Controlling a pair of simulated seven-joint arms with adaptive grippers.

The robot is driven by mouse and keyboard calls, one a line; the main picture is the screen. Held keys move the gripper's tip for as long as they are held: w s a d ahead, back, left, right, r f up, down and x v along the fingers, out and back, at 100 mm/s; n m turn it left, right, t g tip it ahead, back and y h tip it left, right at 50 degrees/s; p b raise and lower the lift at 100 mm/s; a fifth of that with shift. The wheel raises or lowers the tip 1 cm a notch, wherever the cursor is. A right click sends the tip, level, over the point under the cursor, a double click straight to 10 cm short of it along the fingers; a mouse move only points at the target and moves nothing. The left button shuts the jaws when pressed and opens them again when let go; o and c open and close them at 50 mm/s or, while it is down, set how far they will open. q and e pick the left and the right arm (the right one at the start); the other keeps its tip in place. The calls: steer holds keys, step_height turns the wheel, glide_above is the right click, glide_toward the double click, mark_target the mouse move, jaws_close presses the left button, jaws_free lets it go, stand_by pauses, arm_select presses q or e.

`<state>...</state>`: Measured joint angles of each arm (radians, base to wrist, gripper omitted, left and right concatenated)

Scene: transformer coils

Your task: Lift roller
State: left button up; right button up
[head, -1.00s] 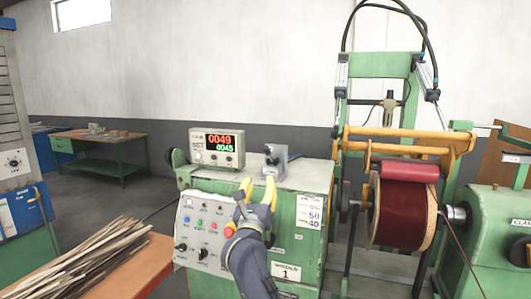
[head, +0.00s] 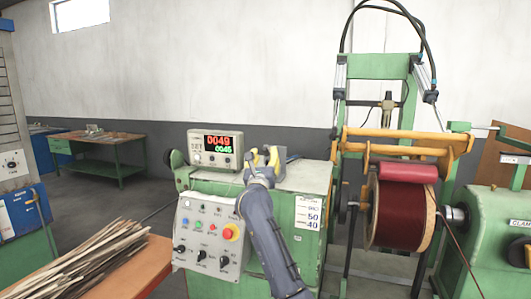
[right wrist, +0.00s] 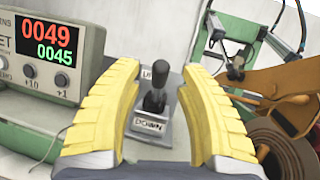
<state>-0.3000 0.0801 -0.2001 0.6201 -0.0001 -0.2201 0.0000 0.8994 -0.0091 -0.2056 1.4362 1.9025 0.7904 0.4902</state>
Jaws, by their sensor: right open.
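My right gripper (head: 264,156) is open over the top of the green control cabinet (head: 308,178). In the right wrist view its yellow fingers (right wrist: 160,112) stand on either side of a black lever (right wrist: 156,95), with gaps between. The lever rises from a grey base marked UP and DOWN; in the head view the gripper largely hides it. The red roller (head: 408,172) rests on or just above the dark red coil (head: 402,213), below a yellow-orange frame (head: 400,143). My left gripper is not in view.
A counter display (head: 215,149) showing 0049 and 0045 stands left of the lever. A button panel (head: 208,235) covers the cabinet front. A bench with wooden strips (head: 75,258) is at lower left. The green winding machine (head: 490,235) is at right.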

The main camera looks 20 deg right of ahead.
steer(key=shift+x, duration=1.15)
jaws_close()
